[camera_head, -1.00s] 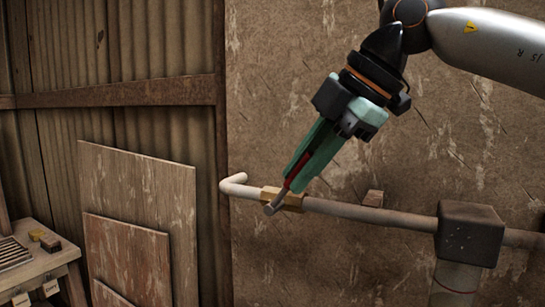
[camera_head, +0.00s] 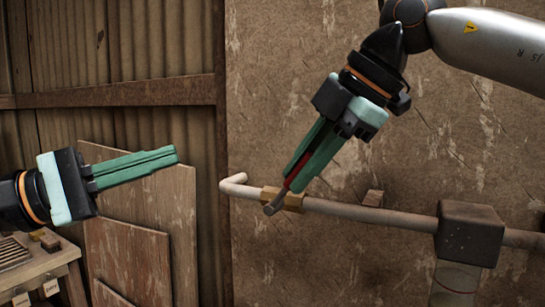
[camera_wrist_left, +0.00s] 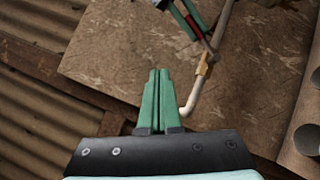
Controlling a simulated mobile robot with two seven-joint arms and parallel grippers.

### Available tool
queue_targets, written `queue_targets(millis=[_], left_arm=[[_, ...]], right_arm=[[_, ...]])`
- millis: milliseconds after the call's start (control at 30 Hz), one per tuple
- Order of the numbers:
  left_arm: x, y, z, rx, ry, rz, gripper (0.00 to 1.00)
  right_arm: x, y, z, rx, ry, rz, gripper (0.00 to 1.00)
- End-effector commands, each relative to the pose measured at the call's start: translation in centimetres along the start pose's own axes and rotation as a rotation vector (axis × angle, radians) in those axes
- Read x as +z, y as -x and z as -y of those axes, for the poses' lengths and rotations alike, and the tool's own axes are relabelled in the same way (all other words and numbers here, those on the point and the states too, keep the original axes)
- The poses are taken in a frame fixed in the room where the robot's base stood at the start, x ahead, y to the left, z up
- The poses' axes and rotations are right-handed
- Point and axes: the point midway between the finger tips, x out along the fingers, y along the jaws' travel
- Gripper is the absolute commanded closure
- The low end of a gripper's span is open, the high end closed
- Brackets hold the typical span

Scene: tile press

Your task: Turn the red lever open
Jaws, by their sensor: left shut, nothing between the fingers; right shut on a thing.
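The red lever (camera_head: 291,179) is a thin dark red bar slanting up from a grey stub in front of the brass valve body (camera_head: 293,201) on the pale pipe (camera_head: 345,211). My right gripper (camera_head: 302,183) comes from the upper right and is shut on the lever; its green fingers hide part of the bar. The lever also shows in the left wrist view (camera_wrist_left: 193,24), near the valve body (camera_wrist_left: 203,64). My left gripper (camera_head: 176,155) is shut and empty, left of the pipe's hooked end (camera_head: 233,180) and apart from it. Its closed fingers (camera_wrist_left: 155,72) show in the wrist view.
A dark block (camera_head: 470,233) clamps the pipe on a post at the right. Wooden boards (camera_head: 130,255) lean on the corrugated wall at the left. A small bench (camera_head: 55,262) stands at the lower left. A plastered wall stands close behind the pipe.

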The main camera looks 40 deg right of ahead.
Motion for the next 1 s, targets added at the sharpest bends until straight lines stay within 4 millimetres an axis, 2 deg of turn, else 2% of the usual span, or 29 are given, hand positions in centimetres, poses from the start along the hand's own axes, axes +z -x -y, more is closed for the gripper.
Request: queue_targets(millis=[33,200,400,533,733,867,1000], left_arm=[[1.0,-0.8,-0.5,-0.065,-0.115,-0.011,1.00],[3.3,-2.3,-1.4,-0.274,-0.471,-0.039,1.00],[5.1,-3.0,-2.4,-0.470,-0.778,-0.059,1.00],[5.7,-3.0,-2.8,-0.541,-0.883,-0.063,1.00],[5.7,-3.7,-2.5,-0.575,-0.928,-0.063,1.00],[5.2,-5.5,-1.6,-0.574,-0.927,-0.061,1.00],[4.3,-8.1,-0.3,-0.574,-0.926,-0.061,1.00]], right_arm=[[0.0,0.0,-0.1,0.002,0.000,-0.001,1.00],[0.0,0.0,-0.1,0.002,0.000,-0.001,1.00],[0.0,0.0,-0.1,0.002,0.000,-0.001,1.00],[0.0,0.0,0.0,0.002,0.000,-0.001,1.00],[0.0,0.0,0.0,0.002,0.000,0.000,1.00],[0.0,0.0,0.0,0.002,0.000,-0.001,1.00],[0.0,0.1,0.0,0.002,0.000,-0.001,1.00]])
